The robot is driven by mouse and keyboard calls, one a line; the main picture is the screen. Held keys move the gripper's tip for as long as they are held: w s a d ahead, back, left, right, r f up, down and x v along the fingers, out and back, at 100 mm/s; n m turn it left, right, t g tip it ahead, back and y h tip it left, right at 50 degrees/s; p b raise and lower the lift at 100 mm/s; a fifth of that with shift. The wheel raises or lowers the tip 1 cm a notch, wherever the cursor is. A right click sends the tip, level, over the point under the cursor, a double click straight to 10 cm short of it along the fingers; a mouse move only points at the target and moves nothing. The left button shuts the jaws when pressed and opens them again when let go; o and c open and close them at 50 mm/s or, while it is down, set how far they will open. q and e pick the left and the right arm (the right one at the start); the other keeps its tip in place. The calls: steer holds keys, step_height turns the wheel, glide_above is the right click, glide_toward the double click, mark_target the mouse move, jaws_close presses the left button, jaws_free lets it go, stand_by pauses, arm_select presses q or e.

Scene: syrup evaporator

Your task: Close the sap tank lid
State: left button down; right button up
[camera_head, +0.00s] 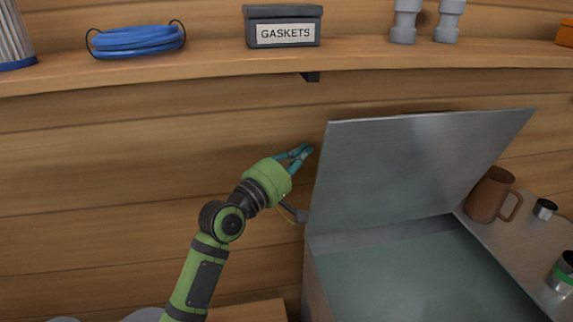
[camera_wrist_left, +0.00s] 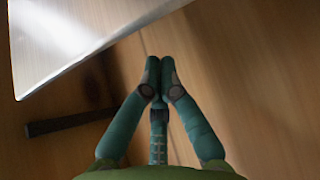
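The sap tank lid (camera_head: 405,168) is a grey metal panel standing raised and tilted at the back of the tank. The tank (camera_head: 312,275) is open below it, with a grey-green interior showing. My left gripper (camera_head: 303,151) is beside the lid's left edge, in front of the wooden wall. In the left wrist view the gripper's fingertips (camera_wrist_left: 160,72) are together with nothing between them. A corner of the lid (camera_wrist_left: 70,35) shows there at upper left, apart from the fingers in the picture. I cannot tell how far apart in depth. My right gripper is not in view.
A wooden shelf (camera_head: 200,65) above holds a blue hose coil (camera_head: 138,41), a gaskets box (camera_head: 283,27) and grey fittings (camera_head: 404,22). A brown mug (camera_head: 489,194) and small metal cups (camera_head: 544,209) stand right of the tank opening.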

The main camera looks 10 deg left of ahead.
arm_select(q)
steer(key=s, duration=0.1)
steer(key=s+d, duration=0.1)
steer(key=s+f+p, duration=0.1)
steer(key=shift+s+d, duration=0.15)
steer(key=shift+d, duration=0.15)
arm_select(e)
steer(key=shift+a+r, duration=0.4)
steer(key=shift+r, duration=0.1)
arm_select(q)
steer(key=shift+f, duration=0.1)
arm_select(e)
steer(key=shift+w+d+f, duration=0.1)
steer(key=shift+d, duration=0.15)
